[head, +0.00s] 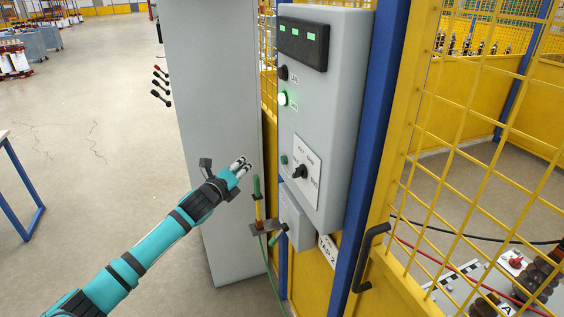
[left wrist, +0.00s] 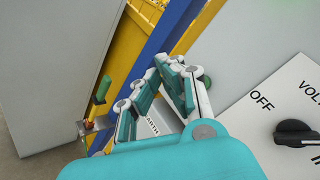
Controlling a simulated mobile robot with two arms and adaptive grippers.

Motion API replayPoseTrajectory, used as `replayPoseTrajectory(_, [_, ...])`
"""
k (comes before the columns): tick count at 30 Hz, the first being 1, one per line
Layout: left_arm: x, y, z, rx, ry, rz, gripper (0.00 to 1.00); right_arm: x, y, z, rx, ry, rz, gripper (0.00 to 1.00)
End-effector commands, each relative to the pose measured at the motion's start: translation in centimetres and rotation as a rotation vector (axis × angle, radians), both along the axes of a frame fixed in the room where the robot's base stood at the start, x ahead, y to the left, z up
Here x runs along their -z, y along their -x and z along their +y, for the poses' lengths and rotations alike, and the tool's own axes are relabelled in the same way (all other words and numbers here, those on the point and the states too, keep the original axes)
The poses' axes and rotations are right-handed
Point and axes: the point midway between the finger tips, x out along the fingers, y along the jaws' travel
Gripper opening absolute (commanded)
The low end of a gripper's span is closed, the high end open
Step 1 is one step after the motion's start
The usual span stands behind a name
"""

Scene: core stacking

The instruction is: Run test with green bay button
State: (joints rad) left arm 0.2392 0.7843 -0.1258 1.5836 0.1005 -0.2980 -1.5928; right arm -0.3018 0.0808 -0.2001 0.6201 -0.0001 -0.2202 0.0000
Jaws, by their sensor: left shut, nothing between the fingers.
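A grey control panel (head: 322,120) carries a small green button (head: 284,160) on its left side, beside a white plate with a black rotary knob (head: 300,172). Higher up are a lit green lamp (head: 283,98) and a dark round one (head: 283,73). My left gripper (head: 240,168) is shut and empty, to the left of the small green button and apart from it in the head view. In the left wrist view the fingertips (left wrist: 167,68) partly cover the green button (left wrist: 206,80); I cannot tell the gap. The knob (left wrist: 295,133) is right of them. My right gripper is not in view.
A grey cabinet (head: 215,120) stands behind. A yellow mesh gate (head: 405,130) with a black handle (head: 368,255) is at right.

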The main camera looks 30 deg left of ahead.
Motion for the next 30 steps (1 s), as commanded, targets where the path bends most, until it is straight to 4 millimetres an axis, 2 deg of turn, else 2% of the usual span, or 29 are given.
replayPoseTrajectory(9, [0.1,-3.5,-3.1,0.002,0.004,-0.002,0.0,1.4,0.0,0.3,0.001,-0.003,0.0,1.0])
replayPoseTrajectory(15, [0.0,-5.1,-4.3,0.001,0.001,0.001,0.0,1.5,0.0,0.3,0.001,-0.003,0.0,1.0])
replayPoseTrajectory(30, [0.0,-5.7,-4.9,0.002,0.0,0.001,0.0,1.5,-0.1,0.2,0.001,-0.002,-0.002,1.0])
